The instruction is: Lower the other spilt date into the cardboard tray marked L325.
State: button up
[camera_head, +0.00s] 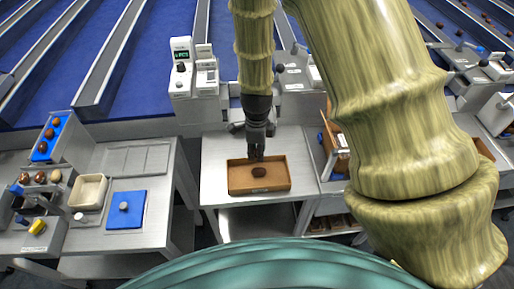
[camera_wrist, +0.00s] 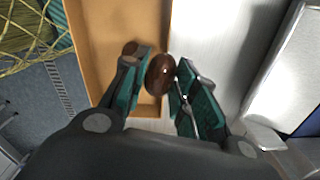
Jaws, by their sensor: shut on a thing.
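A brown cardboard tray (camera_head: 236,189) sits on a steel table in the head view; its marking is too small to read. It fills the upper left middle of the wrist view (camera_wrist: 98,30). My gripper (camera_head: 256,159) points down over the tray's back side. In the wrist view my gripper (camera_wrist: 160,82) is shut on a glossy brown date (camera_wrist: 160,72), which overlaps the tray's right wall there. Another date (camera_wrist: 130,48) shows beyond the left finger, partly hidden by it. One dark date (camera_head: 259,172) shows at the tray in the head view; I cannot tell which.
A white scale-like device (camera_head: 181,68) stands behind. Another cardboard box (camera_head: 332,140) stands right of the tray. Bare steel lies around the tray.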

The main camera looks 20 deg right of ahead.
jog(key=shift+f+b, duration=0.35)
jog(key=shift+f, duration=0.55)
dwell(1.2)
jog(key=o, duration=0.7)
jog(key=shift+r, duration=0.1)
jog(key=shift+r, duration=5.9)
